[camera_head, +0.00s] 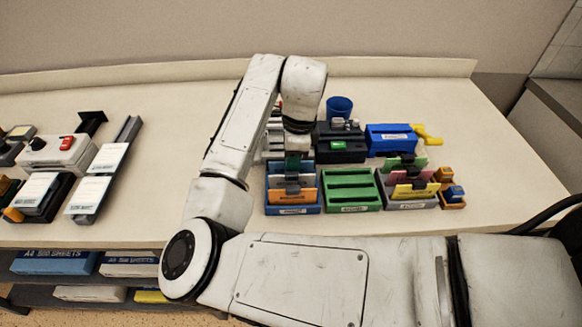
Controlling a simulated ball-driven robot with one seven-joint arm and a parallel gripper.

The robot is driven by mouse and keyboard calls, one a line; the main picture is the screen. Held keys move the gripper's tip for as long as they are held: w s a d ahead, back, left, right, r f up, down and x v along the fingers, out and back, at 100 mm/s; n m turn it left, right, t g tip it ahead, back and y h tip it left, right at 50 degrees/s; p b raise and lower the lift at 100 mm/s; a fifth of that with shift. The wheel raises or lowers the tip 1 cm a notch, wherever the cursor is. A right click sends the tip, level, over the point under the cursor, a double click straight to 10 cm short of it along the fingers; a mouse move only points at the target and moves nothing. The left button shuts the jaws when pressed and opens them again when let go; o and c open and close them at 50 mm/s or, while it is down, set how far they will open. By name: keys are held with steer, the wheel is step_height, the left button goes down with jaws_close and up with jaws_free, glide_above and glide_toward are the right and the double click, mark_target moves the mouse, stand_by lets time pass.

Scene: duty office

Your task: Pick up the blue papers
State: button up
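My gripper (294,154) hangs from my wrist over the back part of a blue tray (294,210) on the desk. The fingers are small and dark here, so I cannot tell whether they are open, shut or touching anything. The blue tray holds upright cards, with an orange card (291,196) in front and others behind it. A blue-green sheet partly shows near the gripper; its exact colour and edges are unclear. A blue pack (54,264) marked as A4 sheets lies on the shelf under the desk at left.
A green tray (351,205) and a grey tray (411,204) with coloured cards stand to the right. A blue cup (339,106), a black box (341,148) and a blue box (391,138) stand behind. Devices fill the desk's left; its right end is clear.

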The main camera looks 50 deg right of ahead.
steer(key=shift+f, duration=0.55)
jaws_close()
steer(key=shift+r, duration=0.15)
